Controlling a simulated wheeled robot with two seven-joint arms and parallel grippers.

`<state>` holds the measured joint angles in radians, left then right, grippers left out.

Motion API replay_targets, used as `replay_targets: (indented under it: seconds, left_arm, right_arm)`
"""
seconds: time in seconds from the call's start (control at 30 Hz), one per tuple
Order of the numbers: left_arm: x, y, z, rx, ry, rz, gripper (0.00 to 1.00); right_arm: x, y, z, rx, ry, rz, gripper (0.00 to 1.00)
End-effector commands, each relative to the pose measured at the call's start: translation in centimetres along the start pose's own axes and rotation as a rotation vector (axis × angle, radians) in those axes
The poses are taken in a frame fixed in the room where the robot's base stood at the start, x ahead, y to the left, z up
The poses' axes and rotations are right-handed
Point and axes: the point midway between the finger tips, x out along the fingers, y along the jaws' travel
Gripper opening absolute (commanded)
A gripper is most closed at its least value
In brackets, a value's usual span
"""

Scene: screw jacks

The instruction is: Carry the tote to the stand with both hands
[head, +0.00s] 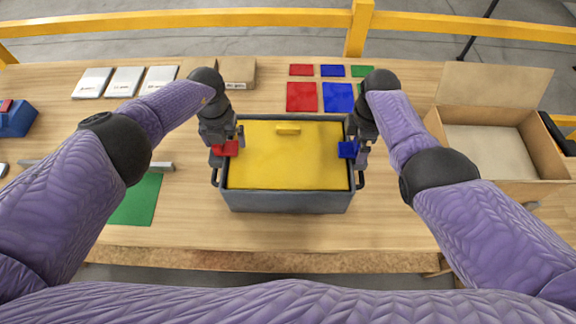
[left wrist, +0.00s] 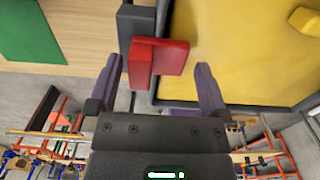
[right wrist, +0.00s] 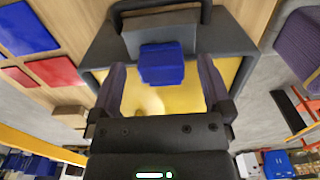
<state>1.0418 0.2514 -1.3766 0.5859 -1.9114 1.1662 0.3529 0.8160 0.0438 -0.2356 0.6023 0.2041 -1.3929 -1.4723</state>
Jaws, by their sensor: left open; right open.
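The tote (head: 287,202) is a dark grey box on the table in front of me, with a yellow panel (head: 285,165) and a yellow knob inside its rim. A dark handle sticks out on its left and right sides. A red latch-like block (left wrist: 158,60) is on its left side and a blue one (right wrist: 161,64) on its right. My left gripper (head: 224,152) is open, its fingers on either side of the red block. My right gripper (head: 356,152) is open, its fingers on either side of the blue block. I cannot identify the stand in these views.
A green mat (head: 137,200) and a grey bar (head: 165,167) lie left of the tote. White boxes (head: 124,82) and red, blue and green plates (head: 302,97) lie behind. An open cardboard box (head: 490,140) stands on the right. A yellow rail (head: 180,20) runs behind the table.

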Motion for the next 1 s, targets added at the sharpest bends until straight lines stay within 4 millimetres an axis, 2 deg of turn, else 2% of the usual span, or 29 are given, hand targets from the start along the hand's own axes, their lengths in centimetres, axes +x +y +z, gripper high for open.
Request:
replay_targets:
  seconds: [0.2,0.5,0.9,0.97,1.0]
  left_arm:
    - [1.28,0.01,-0.17,0.000,0.002,0.001,1.00]
    - [1.35,0.04,-0.18,0.000,0.002,0.002,0.98]
    - [1.33,0.05,-0.16,0.000,0.001,0.002,0.13]
    - [1.32,0.05,-0.16,0.000,0.001,0.002,0.00]
    - [1.32,0.05,-0.16,0.000,0.001,0.002,0.00]
  right_arm:
    - [1.18,-0.09,0.02,-0.001,-0.001,0.000,1.00]
    - [1.30,-0.12,0.02,-0.001,-0.002,0.000,0.98]
    - [1.28,-0.10,0.03,-0.001,-0.002,0.000,0.13]
    - [1.28,-0.10,0.03,-0.001,-0.002,0.000,0.00]
    - [1.28,-0.10,0.03,-0.001,-0.002,0.000,0.00]
